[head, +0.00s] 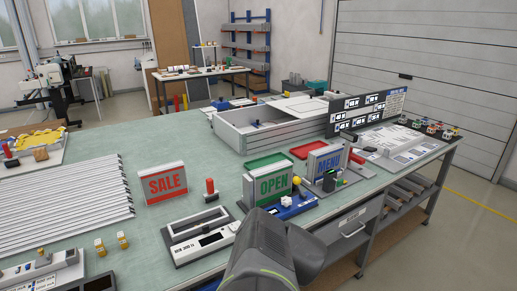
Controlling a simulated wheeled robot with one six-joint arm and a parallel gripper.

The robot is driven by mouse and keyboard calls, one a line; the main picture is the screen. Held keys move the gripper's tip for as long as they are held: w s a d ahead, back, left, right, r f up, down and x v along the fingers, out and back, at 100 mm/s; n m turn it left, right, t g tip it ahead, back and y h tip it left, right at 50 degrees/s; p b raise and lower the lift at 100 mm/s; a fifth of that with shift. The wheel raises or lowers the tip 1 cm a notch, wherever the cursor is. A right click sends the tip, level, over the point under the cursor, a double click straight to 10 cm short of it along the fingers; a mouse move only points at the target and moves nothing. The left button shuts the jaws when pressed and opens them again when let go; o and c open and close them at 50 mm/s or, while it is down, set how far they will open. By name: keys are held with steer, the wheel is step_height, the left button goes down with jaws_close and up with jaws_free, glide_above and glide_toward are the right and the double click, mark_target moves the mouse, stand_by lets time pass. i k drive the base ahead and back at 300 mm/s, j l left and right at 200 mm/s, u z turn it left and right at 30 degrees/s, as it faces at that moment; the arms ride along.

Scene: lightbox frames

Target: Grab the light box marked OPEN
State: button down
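The light box marked OPEN (269,185) stands upright on the green-topped workbench (130,185), right of the middle in the head view. It has a light grey frame and a green face with dark lettering. A dark grey link of my arm (268,255) rises from the bottom edge, in front of and below the box. The box's lower front edge is close to the arm in the picture. My gripper's fingers cannot be made out, and I cannot tell whether anything touches the box.
A red SALE light box (166,184) stands to the left, a blue MENU light box (327,163) to the right. A white device (203,237) lies front left of OPEN. Green (265,160) and red (309,149) trays lie behind. Aluminium profiles (65,203) cover the left.

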mark_target(274, 182)
steer(key=i+l+z, duration=0.15)
steer(key=i+l, duration=0.55)
steer(key=i+l+z, duration=0.1)
steer(key=i+l, duration=0.55)
steer(key=i, duration=0.2)
